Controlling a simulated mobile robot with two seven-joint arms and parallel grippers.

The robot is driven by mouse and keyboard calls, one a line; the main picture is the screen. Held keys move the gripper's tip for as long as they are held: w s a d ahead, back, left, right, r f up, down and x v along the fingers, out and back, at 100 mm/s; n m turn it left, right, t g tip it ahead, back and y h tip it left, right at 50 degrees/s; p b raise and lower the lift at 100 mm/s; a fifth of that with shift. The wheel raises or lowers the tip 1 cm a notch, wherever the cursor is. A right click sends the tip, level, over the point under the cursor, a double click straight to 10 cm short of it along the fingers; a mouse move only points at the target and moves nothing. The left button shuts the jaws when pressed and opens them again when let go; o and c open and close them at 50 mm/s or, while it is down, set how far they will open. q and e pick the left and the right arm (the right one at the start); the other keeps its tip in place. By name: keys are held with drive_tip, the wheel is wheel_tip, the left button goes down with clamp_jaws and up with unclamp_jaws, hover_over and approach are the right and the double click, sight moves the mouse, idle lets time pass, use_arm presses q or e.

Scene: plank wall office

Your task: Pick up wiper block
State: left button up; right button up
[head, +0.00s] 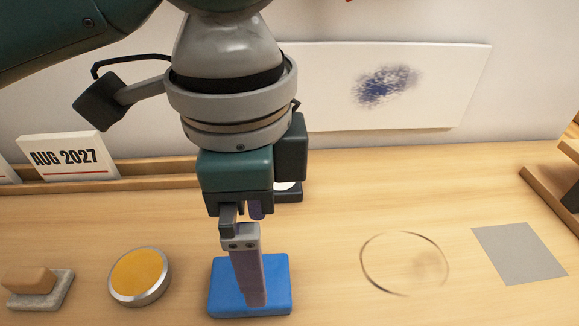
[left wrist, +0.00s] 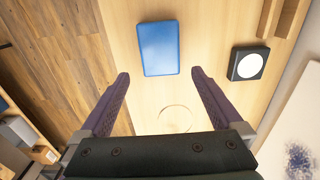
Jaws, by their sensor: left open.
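A tan block on a grey felt-like base (head: 38,284) lies at the left front of the desk in the head view; it looks like a wiper block. A blue rectangular block (head: 222,285) lies flat under my left gripper (head: 254,300). The blue block also shows in the left wrist view (left wrist: 158,48), beyond and between my fingertips. My left gripper is open and empty, pointing down over the blue block, whose middle it partly hides in the head view. Whether the fingers touch it I cannot tell. My right gripper is not in view.
A round yellow-topped tin (head: 140,276) lies between the tan and blue blocks. A faint ring mark (head: 362,262) and a grey sheet (head: 520,252) are on the right. A black base with a white disc (left wrist: 248,65), a calendar (head: 68,157) and a smudged white panel (head: 440,90) are behind.

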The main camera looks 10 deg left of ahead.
use_arm(q)
drive_tip(key=shift+s+f, duration=0.2)
drive_tip(key=shift+f, duration=1.05)
drive_tip(key=f, duration=0.2)
drive_tip(key=a+f+b, duration=0.1)
drive_tip(key=f, duration=0.2)
drive_tip(key=shift+a, duration=0.2)
drive_tip(key=shift+f, duration=0.25)
drive_tip(key=shift+c, duration=0.4)
drive_tip(key=c, duration=1.2)
drive_tip(key=shift+o, duration=0.2)
drive_tip(key=shift+r, duration=0.1)
wheel_tip(320, 180, up, 20)
drive_tip(key=p, duration=0.4)
